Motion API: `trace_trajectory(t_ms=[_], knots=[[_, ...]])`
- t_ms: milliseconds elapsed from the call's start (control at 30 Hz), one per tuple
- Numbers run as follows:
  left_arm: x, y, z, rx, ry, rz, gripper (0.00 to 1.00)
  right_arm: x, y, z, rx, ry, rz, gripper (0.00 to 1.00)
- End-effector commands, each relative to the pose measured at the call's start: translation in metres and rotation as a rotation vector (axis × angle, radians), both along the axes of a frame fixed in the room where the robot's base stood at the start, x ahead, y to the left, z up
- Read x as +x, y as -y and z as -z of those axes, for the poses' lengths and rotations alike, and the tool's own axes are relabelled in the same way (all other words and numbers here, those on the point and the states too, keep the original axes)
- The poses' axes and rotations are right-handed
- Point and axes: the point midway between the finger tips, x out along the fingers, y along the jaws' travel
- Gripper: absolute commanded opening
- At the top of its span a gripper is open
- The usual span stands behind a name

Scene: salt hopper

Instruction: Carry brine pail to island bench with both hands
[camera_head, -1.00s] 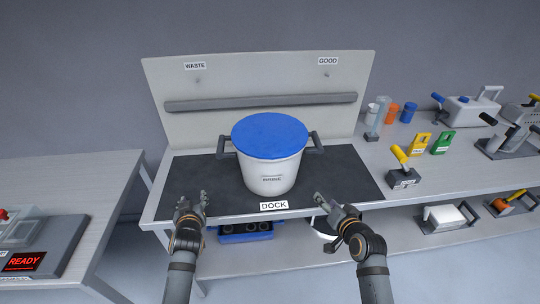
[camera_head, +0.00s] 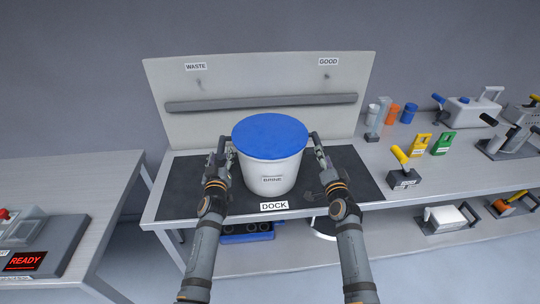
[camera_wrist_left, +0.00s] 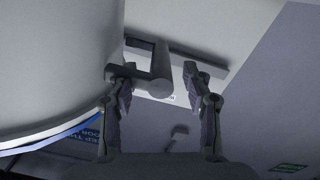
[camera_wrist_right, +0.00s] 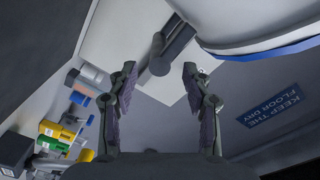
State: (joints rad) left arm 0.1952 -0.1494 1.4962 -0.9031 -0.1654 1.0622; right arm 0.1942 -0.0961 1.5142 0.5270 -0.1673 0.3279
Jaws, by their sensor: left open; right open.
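The brine pail (camera_head: 271,172) is white with a blue lid and stands upright on the dark dock mat (camera_head: 185,195). My left gripper (camera_head: 222,155) is open at the pail's left handle. In the left wrist view the left handle (camera_wrist_left: 161,62) shows just ahead of and partly between the open fingers (camera_wrist_left: 160,90). My right gripper (camera_head: 320,158) is open at the pail's right handle (camera_head: 313,139). In the right wrist view that handle (camera_wrist_right: 160,58) lies between and beyond the open fingers (camera_wrist_right: 157,88). Whether any finger touches a handle cannot be told.
A bare grey bench (camera_head: 75,190) with a READY console (camera_head: 25,261) is at the left. A backboard marked WASTE and GOOD (camera_head: 260,80) stands behind the pail. Cups, tags and tools such as a yellow-handled block (camera_head: 404,178) fill the shelf at the right.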

Motion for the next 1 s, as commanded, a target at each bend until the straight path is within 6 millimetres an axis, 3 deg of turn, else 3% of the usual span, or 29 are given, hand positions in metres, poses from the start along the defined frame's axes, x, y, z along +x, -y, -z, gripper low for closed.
trace_trajectory(t_ms=[100,300,500,800,1000], knots=[[0.025,-0.003,-0.001,0.004,0.001,0.0,0.5,0.025,-0.003,-0.001,0.0,0.001,-0.001,0.5],[0.053,-0.006,-0.001,0.003,-0.001,-0.001,0.5,0.053,-0.006,-0.001,0.001,0.001,-0.002,0.5],[0.064,-0.007,0.0,0.002,0.0,0.0,0.5,0.064,-0.007,0.0,0.0,0.0,0.0,0.5],[0.065,-0.007,0.0,0.0,0.0,0.0,0.5,0.065,-0.007,0.0,-0.001,0.0,0.0,0.5],[0.065,-0.007,0.0,0.0,0.0,-0.001,0.25,0.065,-0.007,0.0,-0.001,0.0,0.0,0.25]])
